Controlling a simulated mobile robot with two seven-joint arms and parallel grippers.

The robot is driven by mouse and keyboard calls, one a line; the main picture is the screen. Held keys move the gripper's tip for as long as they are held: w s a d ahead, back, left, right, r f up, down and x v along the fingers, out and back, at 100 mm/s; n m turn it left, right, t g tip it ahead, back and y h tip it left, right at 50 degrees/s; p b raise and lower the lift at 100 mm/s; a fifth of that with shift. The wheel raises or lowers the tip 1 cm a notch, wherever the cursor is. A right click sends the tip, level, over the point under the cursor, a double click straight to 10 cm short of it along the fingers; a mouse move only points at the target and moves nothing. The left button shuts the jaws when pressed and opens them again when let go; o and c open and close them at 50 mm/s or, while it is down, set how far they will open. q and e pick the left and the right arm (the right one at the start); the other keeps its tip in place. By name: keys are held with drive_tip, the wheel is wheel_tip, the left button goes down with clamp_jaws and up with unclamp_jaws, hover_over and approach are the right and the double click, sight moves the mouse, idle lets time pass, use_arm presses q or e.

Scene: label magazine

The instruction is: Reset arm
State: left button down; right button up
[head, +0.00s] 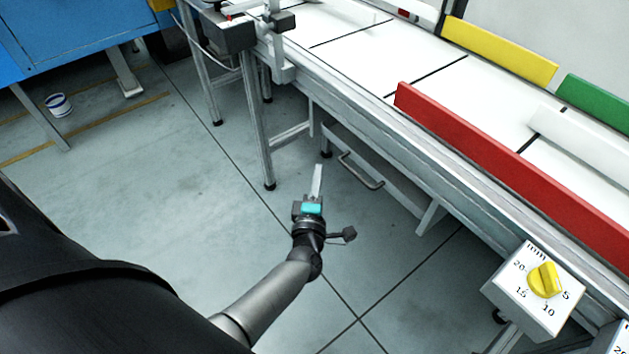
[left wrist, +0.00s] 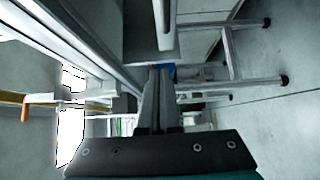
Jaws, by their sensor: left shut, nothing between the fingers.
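My left arm comes in from the lower left in the head view. Its gripper (head: 317,183) is over the grey floor, in front of the conveyor frame and apart from it in the picture. The fingers are together and hold nothing. The left wrist view shows the closed fingers (left wrist: 155,100) pointing ahead, with metal legs and rails beyond them. My right gripper shows in neither view.
A white conveyor table (head: 350,48) runs along the right, with red (head: 500,160), yellow (head: 500,53) and green (head: 595,105) rails. A box with a yellow dial (head: 545,280) sits at its near edge. A blue cabinet (head: 80,35) stands upper left. The floor (head: 150,170) is mostly clear.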

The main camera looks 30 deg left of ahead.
use_arm(q)
drive_tip(key=v, duration=0.3)
drive_tip(key=shift+p, duration=0.3)
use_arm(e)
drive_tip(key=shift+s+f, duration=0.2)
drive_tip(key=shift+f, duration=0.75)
